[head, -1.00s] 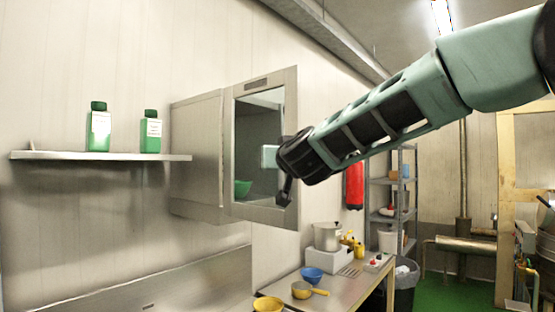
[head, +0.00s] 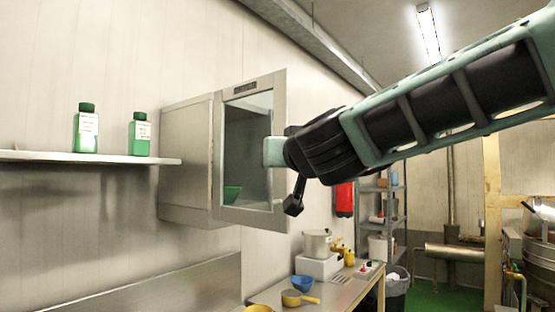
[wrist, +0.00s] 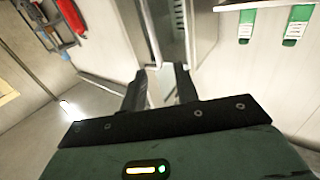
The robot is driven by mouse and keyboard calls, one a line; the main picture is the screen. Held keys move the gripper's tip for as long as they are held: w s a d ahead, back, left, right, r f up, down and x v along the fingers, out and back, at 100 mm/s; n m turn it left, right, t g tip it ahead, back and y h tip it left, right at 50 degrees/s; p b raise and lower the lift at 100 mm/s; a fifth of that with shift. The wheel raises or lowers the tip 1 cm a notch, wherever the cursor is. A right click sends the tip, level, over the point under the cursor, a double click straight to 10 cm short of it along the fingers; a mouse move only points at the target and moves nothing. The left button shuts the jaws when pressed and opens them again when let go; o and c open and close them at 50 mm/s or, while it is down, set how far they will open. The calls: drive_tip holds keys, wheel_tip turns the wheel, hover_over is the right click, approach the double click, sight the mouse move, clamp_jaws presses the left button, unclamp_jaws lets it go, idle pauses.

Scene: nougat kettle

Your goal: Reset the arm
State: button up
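My arm reaches in from the upper right in the head view, and its end is in front of the right side of a wall cabinet (head: 187,160). My gripper shows in the wrist view (wrist: 160,78) with two dark fingers apart and nothing between them.
A wall shelf (head: 90,158) at left holds two green bottles (head: 86,130) (head: 139,135). Below right, a metal table (head: 335,292) carries a blue bowl (head: 305,283), a yellow pan (head: 291,298) and a pot (head: 317,243). A grey rack (head: 398,205) stands behind.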

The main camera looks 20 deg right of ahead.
idle(0.4)
drive_tip(key=s+a+f+n+g+y+b, duration=0.25)
drive_tip(key=a+f, duration=0.25)
drive_tip(key=f, duration=0.5)
drive_tip(key=s+a+f+n+g+y+b, duration=0.25)
drive_tip(key=a+f, duration=0.35)
drive_tip(key=f, duration=0.4)
drive_tip(key=s+a+f+n+g+y+b, duration=0.25)
drive_tip(key=a+f+g, duration=0.2)
drive_tip(key=f, duration=0.45)
drive_tip(key=s+d+f+n+g+h+b, duration=0.1)
drive_tip(key=s+f+g, duration=0.3)
drive_tip(key=s+f, duration=0.6)
drive_tip(key=s+d+f+n+g+h+b, duration=0.1)
drive_tip(key=s+d+f+g+h+b, duration=0.2)
drive_tip(key=s+f, duration=0.7)
wheel_tip(320, 180, down, 2)
drive_tip(key=shift+s+d+f+g+b, duration=0.2)
drive_tip(key=shift+d+g+b, duration=0.15)
drive_tip(key=shift+g, duration=0.3)
drive_tip(key=shift+a, duration=0.1)
